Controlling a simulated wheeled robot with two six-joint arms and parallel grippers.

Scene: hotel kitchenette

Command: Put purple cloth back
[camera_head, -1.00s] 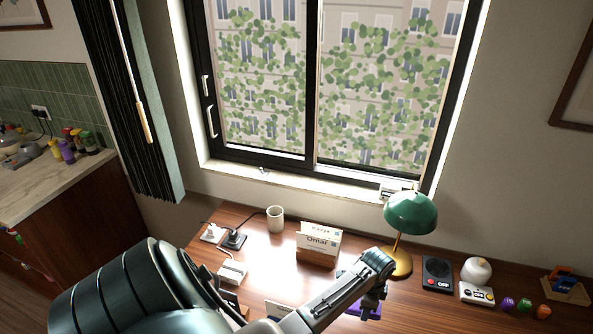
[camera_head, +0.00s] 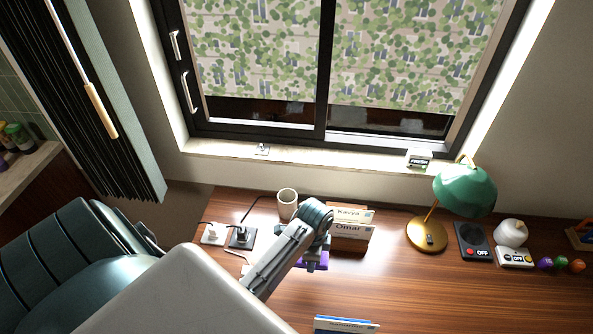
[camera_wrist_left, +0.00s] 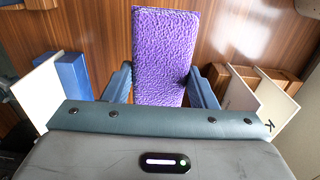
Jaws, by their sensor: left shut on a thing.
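The purple cloth (camera_wrist_left: 165,55) is a textured, flat rectangular piece in the left wrist view. It lies between the two fingers of my left gripper (camera_wrist_left: 161,84), which is shut on it. In the head view my left gripper (camera_head: 312,252) is over the desk, just in front of the card holder, with a bit of the purple cloth (camera_head: 320,262) showing beside it. My arm hides part of the cloth there. I cannot tell whether the cloth touches the desk. My right gripper is not in view.
The card holder (camera_head: 350,245), reading Kavya and Omar, stands close to the gripper. A mug (camera_head: 287,204), power sockets (camera_head: 240,238), a green lamp (camera_head: 465,190) and switch boxes (camera_head: 474,242) stand along the back. Another card stand (camera_head: 345,325) is at the front. The desk's right front is clear.

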